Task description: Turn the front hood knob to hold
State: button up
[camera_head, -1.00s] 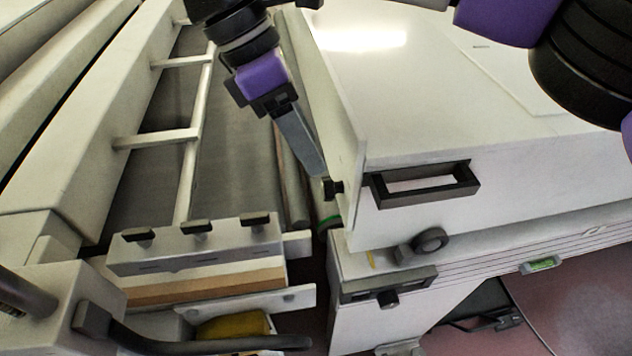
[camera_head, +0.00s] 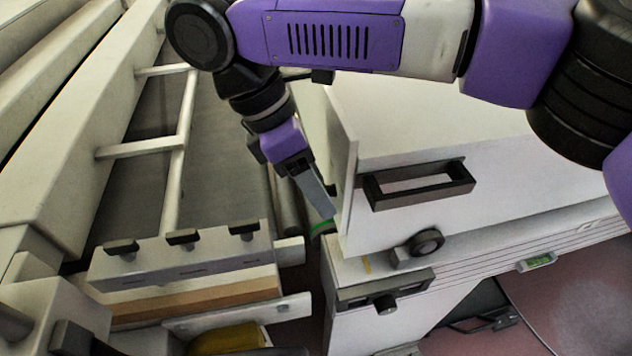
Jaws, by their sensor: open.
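The white hood (camera_head: 460,140) stands at the right with a black front handle (camera_head: 420,186). A small dark knob (camera_head: 331,190) is at its left side, mostly hidden behind my gripper and the hood edge. I cannot tell its setting. A green band (camera_head: 322,228) shows just below it. My gripper (camera_head: 325,212) points down beside the hood's left edge, its tip close to the knob and the green band. It is open and holds nothing; I cannot tell whether it touches the knob.
A round black roller or knob (camera_head: 428,242) sits below the hood handle, and a black latch with a knob (camera_head: 385,304) is lower. A conveyor (camera_head: 225,180) runs at the left, with a clamp block with several black tabs (camera_head: 183,262) at its near end.

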grip_shut()
jog(key=shift+s+t+y+p, duration=0.2)
jog(key=shift+t+y+p, duration=0.3)
jog(key=shift+t, duration=0.7)
jog(key=shift+s+d+m+t+y, duration=0.1)
jog(key=shift+m+t+y, duration=0.2)
jog(key=shift+t, duration=0.75)
jog(key=shift+s+d+m+t+y, duration=0.15)
jog(key=shift+m+t, duration=0.25)
jog(key=shift+t, duration=0.65)
jog(key=shift+a, duration=0.1)
grip_release()
